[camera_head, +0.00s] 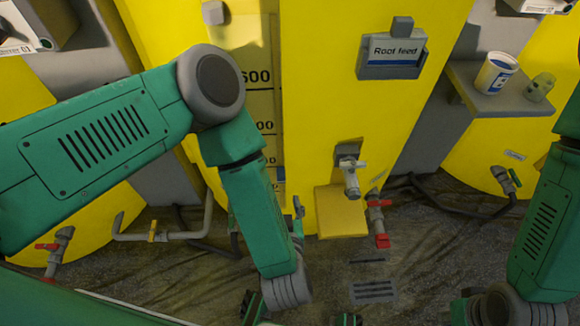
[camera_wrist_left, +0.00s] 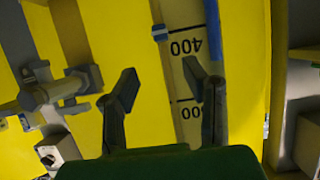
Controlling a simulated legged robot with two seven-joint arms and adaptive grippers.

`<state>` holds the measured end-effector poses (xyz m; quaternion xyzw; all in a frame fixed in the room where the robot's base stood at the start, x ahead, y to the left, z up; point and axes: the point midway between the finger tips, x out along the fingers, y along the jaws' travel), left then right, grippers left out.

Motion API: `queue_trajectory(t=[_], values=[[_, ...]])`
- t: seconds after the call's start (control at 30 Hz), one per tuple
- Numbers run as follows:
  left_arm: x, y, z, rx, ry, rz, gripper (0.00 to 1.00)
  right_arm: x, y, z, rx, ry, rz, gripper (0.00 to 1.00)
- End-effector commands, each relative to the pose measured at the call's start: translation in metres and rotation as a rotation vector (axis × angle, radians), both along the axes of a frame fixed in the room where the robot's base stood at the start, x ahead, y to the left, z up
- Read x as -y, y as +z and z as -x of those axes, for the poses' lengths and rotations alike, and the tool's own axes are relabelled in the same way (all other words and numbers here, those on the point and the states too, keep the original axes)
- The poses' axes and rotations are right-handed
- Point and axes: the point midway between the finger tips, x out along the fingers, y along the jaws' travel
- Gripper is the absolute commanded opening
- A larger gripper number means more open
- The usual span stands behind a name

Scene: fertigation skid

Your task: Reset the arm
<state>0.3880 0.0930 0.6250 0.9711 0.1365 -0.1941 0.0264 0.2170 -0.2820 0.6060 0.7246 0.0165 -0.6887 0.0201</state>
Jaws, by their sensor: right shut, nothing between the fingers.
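My left arm comes in from the left in the head view and bends down in front of the yellow tank. Its gripper is mostly cut off by the bottom edge there. In the left wrist view my left gripper (camera_wrist_left: 160,85) is open, its two dark fingers wide apart with nothing between them. The tank's level scale (camera_wrist_left: 185,60) shows upside down behind the fingers. My right arm hangs at the right edge of the head view. Only a small part of my right gripper (camera_head: 460,311) shows at the bottom; its fingertips are out of the frame.
A yellow tank (camera_head: 330,110) with a "Root feed" holder (camera_head: 392,57) stands ahead. A tap (camera_head: 349,175) juts out above a yellow block (camera_head: 340,212). A red-handled valve (camera_head: 380,225) sits low. A grey shelf (camera_head: 490,100) at right holds a white-and-blue cup (camera_head: 496,73).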

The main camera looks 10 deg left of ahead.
Motion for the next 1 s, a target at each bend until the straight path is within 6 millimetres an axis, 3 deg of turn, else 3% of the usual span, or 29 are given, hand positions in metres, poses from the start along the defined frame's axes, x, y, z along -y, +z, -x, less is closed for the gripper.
queue_trajectory(t=[0.27,0.37,0.47,0.63,0.8,0.9,1.0], values=[[-0.003,-0.003,-0.001,-0.018,-0.022,0.008,0.4,0.0,0.0,0.0,-0.001,0.0,0.0,0.0],[-0.014,-0.013,-0.001,-0.094,-0.1,0.036,0.4,0.0,0.0,0.0,-0.001,0.0,0.0,0.0],[-0.037,-0.03,0.011,-0.252,-0.212,0.073,0.4,0.0,0.0,0.001,-0.001,0.0,0.0,0.0],[-0.104,-0.045,0.069,-0.642,-0.327,0.104,0.4,0.0,0.0,0.001,-0.001,0.0,0.0,0.0],[-0.163,-0.031,0.137,-0.968,-0.317,0.114,0.4,0.0,0.0,0.001,-0.001,0.0,0.0,0.0],[-0.18,-0.022,0.161,-1.071,-0.299,0.119,0.4,0.0,0.0,0.001,-0.001,0.0,0.0,0.0],[-0.188,-0.018,0.173,-1.118,-0.29,0.122,0.4,0.0,0.0,0.0,-0.001,0.0,0.0,0.0]])
